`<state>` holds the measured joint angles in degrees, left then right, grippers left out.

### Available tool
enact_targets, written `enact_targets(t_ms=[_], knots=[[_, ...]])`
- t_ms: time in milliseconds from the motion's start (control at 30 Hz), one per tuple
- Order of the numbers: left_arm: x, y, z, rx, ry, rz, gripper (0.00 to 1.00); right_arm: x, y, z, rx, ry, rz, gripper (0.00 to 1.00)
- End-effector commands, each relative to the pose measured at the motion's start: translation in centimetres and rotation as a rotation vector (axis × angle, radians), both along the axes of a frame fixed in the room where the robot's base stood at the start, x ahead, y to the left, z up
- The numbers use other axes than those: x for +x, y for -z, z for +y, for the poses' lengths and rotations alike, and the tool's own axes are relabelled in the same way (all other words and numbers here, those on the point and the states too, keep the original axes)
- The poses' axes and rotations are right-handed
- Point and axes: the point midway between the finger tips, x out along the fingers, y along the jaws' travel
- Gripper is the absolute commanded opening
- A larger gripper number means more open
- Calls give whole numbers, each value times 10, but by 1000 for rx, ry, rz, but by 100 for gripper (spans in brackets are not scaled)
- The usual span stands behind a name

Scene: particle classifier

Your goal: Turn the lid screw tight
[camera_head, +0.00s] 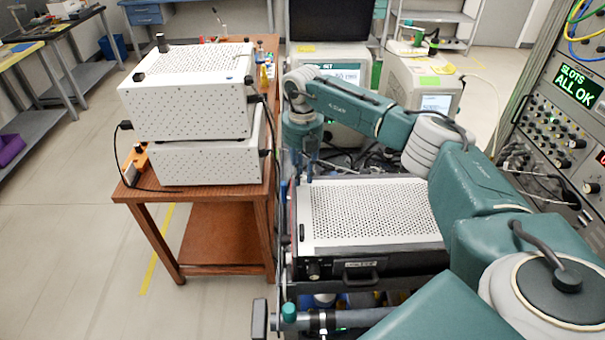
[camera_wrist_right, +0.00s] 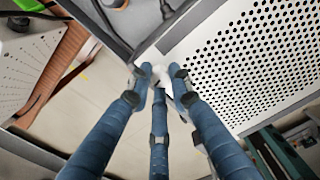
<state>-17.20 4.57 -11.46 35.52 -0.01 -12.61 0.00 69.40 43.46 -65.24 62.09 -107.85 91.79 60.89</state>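The white perforated lid (camera_head: 370,212) lies on a black instrument box, and part of it also shows in the right wrist view (camera_wrist_right: 250,60). My right gripper (camera_head: 306,180) points down over the lid's far left corner. In the right wrist view, its blue fingertips (camera_wrist_right: 161,78) are close together at the lid's edge, around a small pale thing. I cannot tell whether that is the screw or whether the fingers touch it. A small dark knob (camera_head: 301,232) shows at the lid's left edge, nearer the front. My left gripper is not in view.
A wooden cart (camera_head: 222,236) with two stacked white perforated boxes (camera_head: 190,95) stands close on the left. Instruments with screens (camera_head: 345,75) and cables stand behind the lid. A panel reading "SLOTS ALL OK" (camera_head: 573,85) is at the right. Open floor lies at far left.

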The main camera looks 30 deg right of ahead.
Motion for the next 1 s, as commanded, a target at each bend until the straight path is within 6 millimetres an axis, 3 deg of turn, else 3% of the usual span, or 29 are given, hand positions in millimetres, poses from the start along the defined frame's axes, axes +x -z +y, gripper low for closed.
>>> enact_targets(t_ms=[100, 467, 1000], knots=[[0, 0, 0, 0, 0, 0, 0, 1, -1, 0, 0, 0, -1, 38], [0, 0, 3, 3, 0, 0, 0, 0, -7, 0, 1, -1, -1, 38], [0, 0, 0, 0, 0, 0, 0, 1, -106, 0, 1, 0, -3, 38]])
